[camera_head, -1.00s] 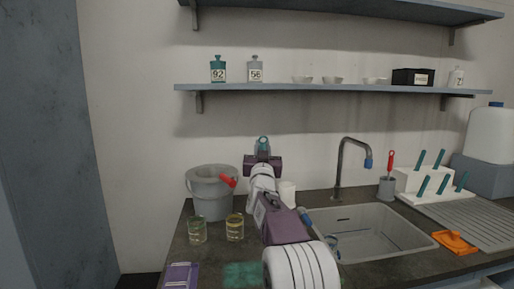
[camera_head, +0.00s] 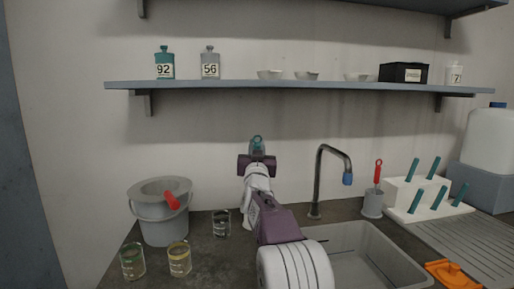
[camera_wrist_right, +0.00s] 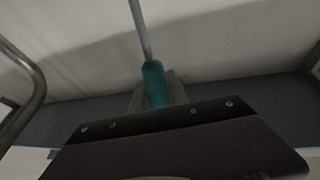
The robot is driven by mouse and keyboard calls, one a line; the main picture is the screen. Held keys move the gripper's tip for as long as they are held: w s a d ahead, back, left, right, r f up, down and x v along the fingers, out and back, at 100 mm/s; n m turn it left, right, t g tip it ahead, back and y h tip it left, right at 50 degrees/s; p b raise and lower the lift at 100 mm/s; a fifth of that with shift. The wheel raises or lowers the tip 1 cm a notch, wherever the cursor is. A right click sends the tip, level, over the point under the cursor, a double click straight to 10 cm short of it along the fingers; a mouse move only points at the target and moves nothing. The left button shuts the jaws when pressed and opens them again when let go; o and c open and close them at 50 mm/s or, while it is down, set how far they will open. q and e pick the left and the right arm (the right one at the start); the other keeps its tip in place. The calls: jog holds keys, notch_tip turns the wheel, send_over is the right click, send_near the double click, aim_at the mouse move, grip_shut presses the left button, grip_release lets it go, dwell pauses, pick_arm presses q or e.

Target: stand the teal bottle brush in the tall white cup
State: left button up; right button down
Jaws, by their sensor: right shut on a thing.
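My right gripper (camera_head: 257,160) is raised above the back of the counter, in the middle of the head view. It is shut on the teal bottle brush (camera_head: 257,143), whose teal end shows just above the jaws. In the right wrist view the teal handle (camera_wrist_right: 155,84) sticks out beyond the gripper, and a thin grey rod (camera_wrist_right: 140,30) runs on from it. The tall white cup is mostly hidden behind my right arm; a pale strip at the arm's left edge (camera_head: 247,216) may be part of it. My left gripper is not in view.
A grey bucket (camera_head: 160,224) with a red-handled tool stands left. Three glass jars (camera_head: 179,260) stand near it. A tap (camera_head: 318,185) and sink (camera_head: 372,250) lie right, with a grey cup (camera_head: 372,204) and white rack (camera_head: 410,194) beyond. A shelf (camera_head: 300,87) runs above.

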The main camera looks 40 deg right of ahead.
notch_tip(320, 180, down, 4)
jog(key=b, duration=0.3)
jog(key=shift+s+a+r, duration=0.1)
jog(key=shift+s+r, duration=0.05)
jog(key=shift+r, duration=0.05)
jog(key=shift+w+d+f+b, duration=0.2)
jog(key=shift+w+f+b, duration=0.3)
jog(key=shift+f, duration=0.55)
jog(key=shift+w+d+f+b, duration=0.25)
jog(key=shift+f+b, duration=0.45)
jog(key=shift+f, duration=0.4)
jog(key=shift+w+d+f+b, duration=0.15)
jog(key=shift+w+f+b, duration=0.35)
jog(key=shift+f, duration=0.55)
jog(key=shift+s, duration=0.15)
jog(key=c, duration=1.2)
grip_release()
jog(key=shift+f, duration=0.1)
jog(key=v, duration=0.9)
